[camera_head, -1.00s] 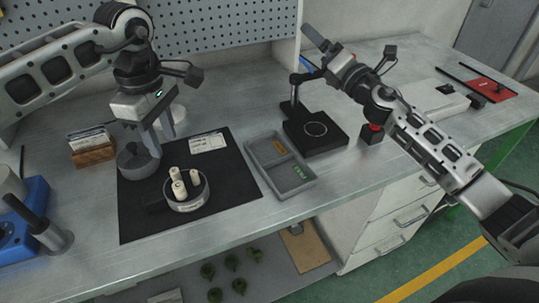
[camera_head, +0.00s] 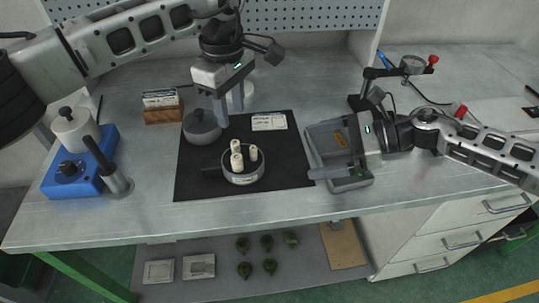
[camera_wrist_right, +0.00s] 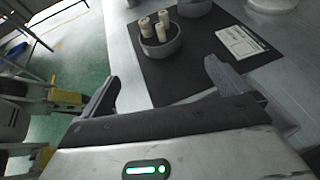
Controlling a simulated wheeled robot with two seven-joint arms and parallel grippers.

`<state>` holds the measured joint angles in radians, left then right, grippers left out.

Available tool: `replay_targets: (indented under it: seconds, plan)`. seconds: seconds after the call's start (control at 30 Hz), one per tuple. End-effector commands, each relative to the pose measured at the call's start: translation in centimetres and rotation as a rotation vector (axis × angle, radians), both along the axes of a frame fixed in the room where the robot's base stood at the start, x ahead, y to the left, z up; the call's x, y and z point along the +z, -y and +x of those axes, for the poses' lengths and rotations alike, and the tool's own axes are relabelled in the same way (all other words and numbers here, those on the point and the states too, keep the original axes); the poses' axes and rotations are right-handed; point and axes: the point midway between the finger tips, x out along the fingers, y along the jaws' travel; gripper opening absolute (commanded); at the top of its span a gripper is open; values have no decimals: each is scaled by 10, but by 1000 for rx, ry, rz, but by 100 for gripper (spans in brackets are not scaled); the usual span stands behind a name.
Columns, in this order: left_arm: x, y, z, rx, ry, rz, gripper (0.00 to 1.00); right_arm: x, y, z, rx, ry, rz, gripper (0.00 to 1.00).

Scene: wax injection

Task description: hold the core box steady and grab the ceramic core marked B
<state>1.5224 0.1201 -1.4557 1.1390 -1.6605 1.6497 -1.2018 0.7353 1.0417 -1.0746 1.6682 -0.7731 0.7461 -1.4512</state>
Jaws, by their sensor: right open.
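The core box (camera_head: 243,179) is a round grey open bowl on the black mat, with a pale label on its front. Three cream ceramic cores (camera_head: 253,153) stand upright in it, and no letter on them is legible. The bowl (camera_wrist_right: 161,48) and cores (camera_wrist_right: 164,17) also show in the right wrist view. My left gripper (camera_head: 230,105) points down behind the bowl, fingers apart and empty, close to a grey knobbed lid (camera_head: 202,130). My right gripper (camera_head: 322,150) is open and empty above the grey tray, right of the bowl; its spread fingers show in the right wrist view (camera_wrist_right: 163,80).
The black mat (camera_head: 290,178) carries a white card (camera_head: 268,121). The grey two-part tray (camera_head: 355,184) lies partly under my right gripper. A card holder (camera_head: 163,108) and a blue device (camera_head: 75,178) stand at the left.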

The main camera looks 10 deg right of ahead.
Motion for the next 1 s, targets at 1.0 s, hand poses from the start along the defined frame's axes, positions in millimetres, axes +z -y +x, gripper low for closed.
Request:
replay_targets:
  seconds: [1.0]
  plan:
    - [0, 0, 0, 0, 0, 0, 36, -57, -133, 33, -2, 0, 0, 100]
